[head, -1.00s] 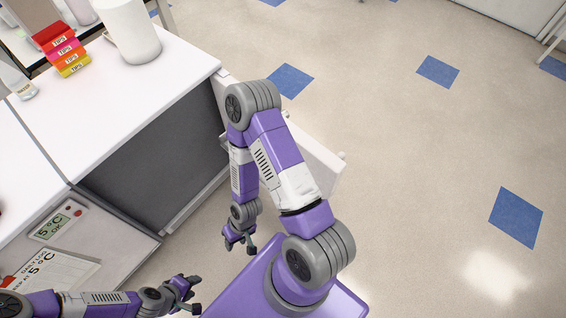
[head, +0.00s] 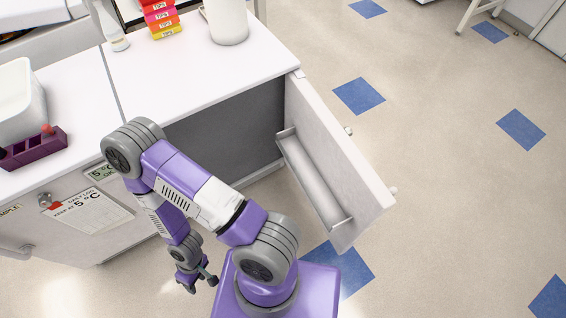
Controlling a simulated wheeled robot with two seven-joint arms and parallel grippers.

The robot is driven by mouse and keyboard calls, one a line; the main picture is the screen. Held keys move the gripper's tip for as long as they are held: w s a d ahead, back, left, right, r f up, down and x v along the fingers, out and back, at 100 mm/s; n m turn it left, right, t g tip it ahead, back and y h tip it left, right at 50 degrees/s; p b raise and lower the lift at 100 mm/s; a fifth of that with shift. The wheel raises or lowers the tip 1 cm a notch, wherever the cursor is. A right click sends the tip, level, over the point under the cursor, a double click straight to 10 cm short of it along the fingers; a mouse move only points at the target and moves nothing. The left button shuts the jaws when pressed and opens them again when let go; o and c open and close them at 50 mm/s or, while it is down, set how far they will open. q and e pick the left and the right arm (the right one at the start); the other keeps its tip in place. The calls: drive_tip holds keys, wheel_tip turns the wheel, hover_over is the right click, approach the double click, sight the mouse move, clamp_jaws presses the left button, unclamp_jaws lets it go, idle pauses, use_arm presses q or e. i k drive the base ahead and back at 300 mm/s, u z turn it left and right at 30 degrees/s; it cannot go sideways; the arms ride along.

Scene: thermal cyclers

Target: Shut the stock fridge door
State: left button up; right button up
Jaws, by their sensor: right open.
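The open fridge door (head: 357,165) is a white panel standing far out from the cabinet on the right. A long door shelf (head: 312,180) is on its inner face, and two small knobs show on its outer side. The fridge's dark grey opening (head: 232,138) lies under the white counter, partly hidden by my right arm. My right gripper (head: 199,286) hangs low in front of the cabinet, left of the door. It is open and empty, apart from the door. My left gripper is out of view.
A shut neighbouring front (head: 80,235) with a 5 °C log sheet stands to the left. The counter (head: 190,70) holds tip boxes (head: 162,18), a white container (head: 228,22) and a purple rack (head: 35,148). The floor right of the door is clear.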

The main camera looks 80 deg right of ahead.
sight(345, 195)
drive_tip(key=u, duration=0.3)
drive_tip(key=k, duration=2.95)
drive_tip(key=z, duration=1.45)
drive_tip(key=i, duration=0.95)
drive_tip(key=u, duration=0.05)
